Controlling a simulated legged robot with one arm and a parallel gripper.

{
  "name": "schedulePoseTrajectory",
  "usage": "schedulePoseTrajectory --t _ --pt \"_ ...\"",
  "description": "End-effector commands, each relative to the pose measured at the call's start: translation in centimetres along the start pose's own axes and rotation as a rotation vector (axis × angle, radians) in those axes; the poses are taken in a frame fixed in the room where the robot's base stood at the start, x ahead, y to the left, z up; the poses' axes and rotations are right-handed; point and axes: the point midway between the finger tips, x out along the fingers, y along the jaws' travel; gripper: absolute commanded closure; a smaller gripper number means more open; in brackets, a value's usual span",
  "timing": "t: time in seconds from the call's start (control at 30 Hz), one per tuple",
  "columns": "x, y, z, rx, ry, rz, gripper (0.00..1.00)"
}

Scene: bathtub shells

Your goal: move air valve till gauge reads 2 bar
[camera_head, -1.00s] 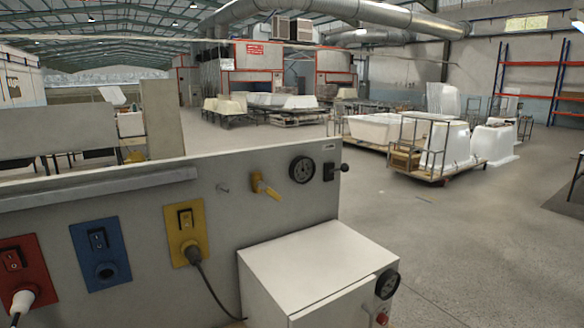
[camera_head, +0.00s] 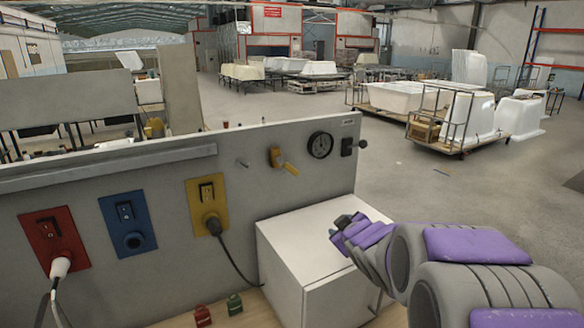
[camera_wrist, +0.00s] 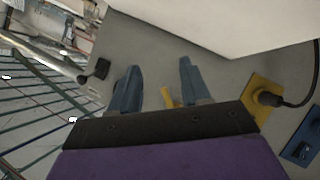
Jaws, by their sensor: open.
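The air valve (camera_head: 284,162) has a yellow handle and sits on the upper right of the grey panel. It slants down to the right. A round black gauge (camera_head: 320,145) is just right of it; its reading is too small to tell. My gripper (camera_head: 342,228) is in front of the white cabinet, below and right of the valve and apart from it. In the wrist view, my gripper's two blue-grey fingers (camera_wrist: 160,66) are spread with nothing held. A bit of the yellow valve (camera_wrist: 168,97) shows beyond them, mostly hidden.
A white cabinet (camera_head: 300,240) stands against the panel (camera_head: 180,160). A black lever switch (camera_head: 350,147) is right of the gauge. Open floor lies to the right.

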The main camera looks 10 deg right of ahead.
Motion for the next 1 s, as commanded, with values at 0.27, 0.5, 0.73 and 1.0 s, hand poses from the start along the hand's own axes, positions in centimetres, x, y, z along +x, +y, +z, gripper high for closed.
schedulePoseTrajectory --t 0.27,0.5,0.73,1.0 --pt "3.8 2.4 -6.6 -0.163 0.409 0.016 0.53" --pt "3.9 2.4 -8.7 -0.215 0.574 0.011 0.53" --pt "5.5 2.1 -10.0 -0.219 0.589 0.009 0.53" --pt "9.3 1.9 -12.6 -0.220 0.588 0.011 0.53"
